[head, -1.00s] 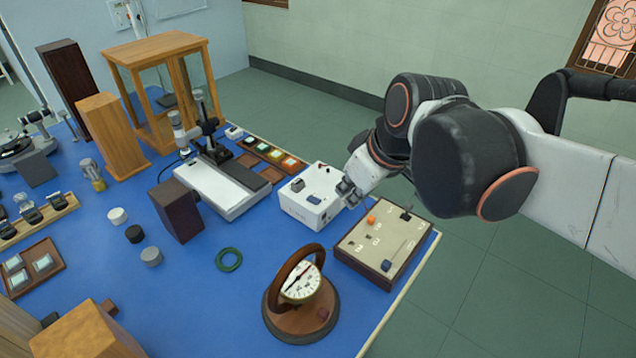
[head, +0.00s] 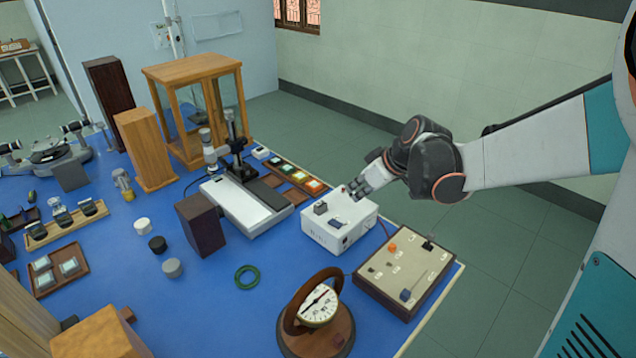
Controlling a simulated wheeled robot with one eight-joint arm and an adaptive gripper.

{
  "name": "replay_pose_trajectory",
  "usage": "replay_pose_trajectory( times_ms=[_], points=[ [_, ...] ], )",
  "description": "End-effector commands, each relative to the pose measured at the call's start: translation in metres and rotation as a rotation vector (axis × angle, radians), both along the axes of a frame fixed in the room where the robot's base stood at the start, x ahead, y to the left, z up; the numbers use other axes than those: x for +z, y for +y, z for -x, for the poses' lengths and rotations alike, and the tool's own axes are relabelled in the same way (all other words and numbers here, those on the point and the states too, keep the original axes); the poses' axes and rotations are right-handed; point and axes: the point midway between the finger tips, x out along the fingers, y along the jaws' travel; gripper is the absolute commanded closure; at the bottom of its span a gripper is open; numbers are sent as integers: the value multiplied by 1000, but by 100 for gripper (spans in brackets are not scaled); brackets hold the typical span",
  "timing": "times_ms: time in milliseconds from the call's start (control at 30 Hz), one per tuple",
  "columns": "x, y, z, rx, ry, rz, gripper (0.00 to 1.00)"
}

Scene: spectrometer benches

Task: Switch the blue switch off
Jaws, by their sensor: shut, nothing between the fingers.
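A white box (head: 325,242) stands near the right edge of the blue table. Its top carries a small dark blue switch (head: 336,223) near the front and a grey block (head: 320,208) at the left. Whether the switch is on or off is too small to tell. My gripper (head: 354,190) is shut and empty, above the back of the box top, behind the switch and apart from it. A wooden-framed panel (head: 436,265) next to the box carries a dark blue knob (head: 405,295), an orange knob (head: 392,247) and a black knob (head: 428,243).
A round dial instrument (head: 319,306) with a wooden ring stands in front. A microscope stand (head: 250,207) is left of the box, with a tray of coloured slides (head: 312,185) behind. A green ring (head: 246,278) lies on the open blue tabletop (head: 215,310).

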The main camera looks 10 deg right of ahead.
Motion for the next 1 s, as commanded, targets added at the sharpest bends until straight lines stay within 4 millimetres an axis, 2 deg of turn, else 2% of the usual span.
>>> replay_pose_trajectory(
  times_ms=[200, 733, 867, 1000],
  points=[
    [-17, -10, -17, 2, -17, -15, 100],
    [-24, -9, -21, 4, -21, -18, 100],
    [-37, -4, -28, 5, -20, -18, 100],
    [-58, 5, -42, 5, -21, -19, 100]
  ],
)
